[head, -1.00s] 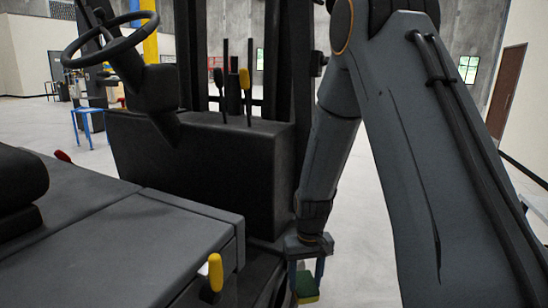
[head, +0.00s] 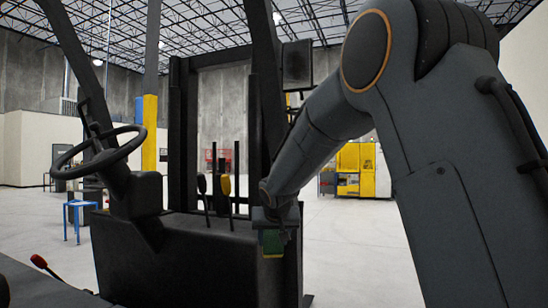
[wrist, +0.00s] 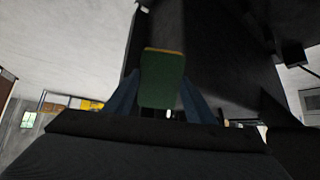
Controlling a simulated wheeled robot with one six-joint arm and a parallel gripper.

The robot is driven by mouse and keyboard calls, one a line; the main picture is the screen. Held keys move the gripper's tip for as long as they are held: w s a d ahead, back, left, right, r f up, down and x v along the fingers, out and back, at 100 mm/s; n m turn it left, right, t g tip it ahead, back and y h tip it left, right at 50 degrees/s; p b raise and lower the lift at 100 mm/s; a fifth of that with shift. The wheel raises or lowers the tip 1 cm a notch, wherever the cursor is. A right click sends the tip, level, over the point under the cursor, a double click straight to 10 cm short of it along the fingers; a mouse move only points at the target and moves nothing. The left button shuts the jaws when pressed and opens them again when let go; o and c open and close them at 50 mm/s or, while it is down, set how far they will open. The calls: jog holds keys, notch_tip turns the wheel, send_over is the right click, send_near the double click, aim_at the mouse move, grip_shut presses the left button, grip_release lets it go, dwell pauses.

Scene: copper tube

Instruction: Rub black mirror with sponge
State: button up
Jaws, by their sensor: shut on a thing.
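The sponge (head: 272,243), green with a yellowish side, hangs below my wrist in the head view. My gripper (head: 272,236) is shut on it. In the wrist view the sponge (wrist: 163,82) sits between the two bluish fingers, with its orange-yellow edge at the top. The black mirror (head: 297,65) appears to be the dark rectangular panel high beside the forklift's right post. My gripper and the sponge are well below the mirror and apart from it. I cannot tell for sure whether the mirror shows in the wrist view.
The forklift's black console (head: 180,260) stands just behind and left of the sponge. Its steering wheel (head: 98,152), levers (head: 225,186) and dark posts (head: 183,140) rise around it. Yellow machines (head: 355,170) stand far back. Open floor (head: 350,250) lies to the right.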

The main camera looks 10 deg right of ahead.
jog(key=w+a+r+m+t+h, duration=0.1)
jog(key=w+a+r, duration=0.1)
jog(key=r, duration=0.5)
jog(key=w+a+r+m+t+h, duration=0.1)
jog(key=w+r+t, duration=0.1)
jog(key=r, duration=0.5)
jog(key=s+d+r+m+t+h+p, duration=0.1)
jog(key=s+r+m+h, duration=0.2)
jog(key=r, duration=1.7)
jog(key=s+r+t+h+p, duration=0.2)
jog(key=s+r+h, duration=0.3)
jog(key=r, duration=1.5)
jog(key=shift+y, duration=0.6)
jog(key=shift+s+d+p+x, duration=0.1)
jog(key=shift+d+p+x, duration=0.05)
jog(key=shift+p+x, duration=1.05)
jog(key=shift+s+d+p+x, duration=0.1)
jog(key=shift+d+p+x, duration=0.1)
jog(key=shift+p+x, duration=0.9)
jog(key=shift+w+d+b, duration=0.2)
jog(key=shift+w+b, duration=0.1)
jog(key=shift+b, duration=0.05)
jog(key=shift+x, duration=0.9)
jog(key=shift+d+f, duration=0.1)
